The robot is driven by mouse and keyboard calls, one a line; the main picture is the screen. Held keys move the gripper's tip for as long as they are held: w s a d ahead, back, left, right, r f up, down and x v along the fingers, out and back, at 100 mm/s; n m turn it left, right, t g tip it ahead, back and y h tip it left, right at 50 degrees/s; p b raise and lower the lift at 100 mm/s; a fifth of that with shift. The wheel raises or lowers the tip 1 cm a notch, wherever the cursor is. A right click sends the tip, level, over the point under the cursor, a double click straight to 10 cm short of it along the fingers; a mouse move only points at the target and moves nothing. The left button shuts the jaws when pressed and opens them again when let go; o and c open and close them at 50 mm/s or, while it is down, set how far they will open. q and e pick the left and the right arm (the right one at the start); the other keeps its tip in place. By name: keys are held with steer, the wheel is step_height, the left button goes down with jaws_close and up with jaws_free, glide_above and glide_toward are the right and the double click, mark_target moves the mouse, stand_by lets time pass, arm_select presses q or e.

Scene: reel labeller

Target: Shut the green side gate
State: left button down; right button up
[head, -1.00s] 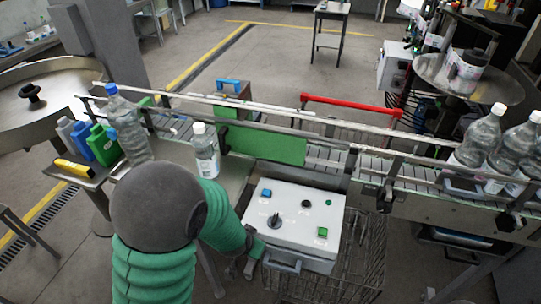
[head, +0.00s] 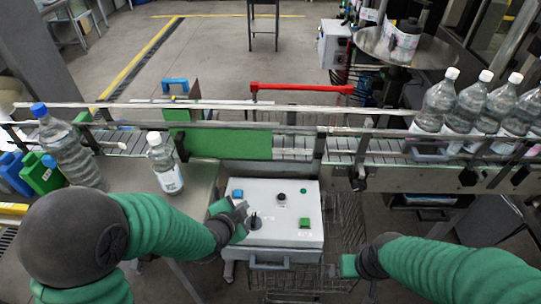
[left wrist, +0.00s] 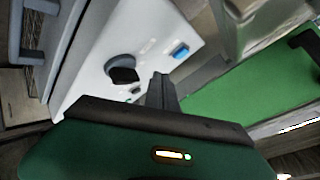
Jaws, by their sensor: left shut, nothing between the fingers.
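A green panel (head: 228,144), which looks like the side gate, stands along the near side of the conveyor behind the control box. A flat green surface (left wrist: 245,95) with a dark handle at its far end fills the right of the left wrist view. I cannot tell from the frames whether the gate is latched. My left gripper (head: 241,212) is shut and empty over the left part of the control box, in front of the panel and apart from it. Its fingers (left wrist: 162,92) also show in the left wrist view. My right gripper (head: 347,265) is low, right of the box; its fingers are unclear.
The white control box (head: 275,233) has a dark knob and several buttons. A bottle with a blue cap (head: 70,150) and one with a white cap (head: 165,165) stand left. Several bottles (head: 435,105) stand on the conveyor at right. A red bar (head: 300,88) lies behind the conveyor.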

arm_select(q)
steer(key=w+d+m+t, duration=0.1)
steer(key=w+d+r+m+t+h, duration=0.1)
steer(key=d+m, duration=0.1)
steer(key=w+d+r+m+t+h, duration=0.1)
steer(key=w+d, duration=0.1)
steer(key=shift+d+m, duration=0.15)
steer(key=shift+m, duration=0.25)
steer(key=w+d+r+m+t+h, duration=0.2)
steer(key=d+r+m+t, duration=0.1)
steer(key=d+r+m, duration=0.1)
steer(key=p+x, duration=0.4)
steer(key=x, duration=0.6)
steer(key=shift+t, duration=0.3)
steer(key=a, duration=0.1)
steer(key=a+p, duration=0.1)
steer(key=a, duration=0.2)
steer(key=shift+s+a+r, duration=0.25)
steer(key=shift+r, duration=0.05)
arm_select(e)
steer(key=r, duration=0.5)
steer(key=shift+w+a+r, duration=0.1)
steer(key=shift+w+a, duration=0.1)
steer(key=shift+w, duration=0.15)
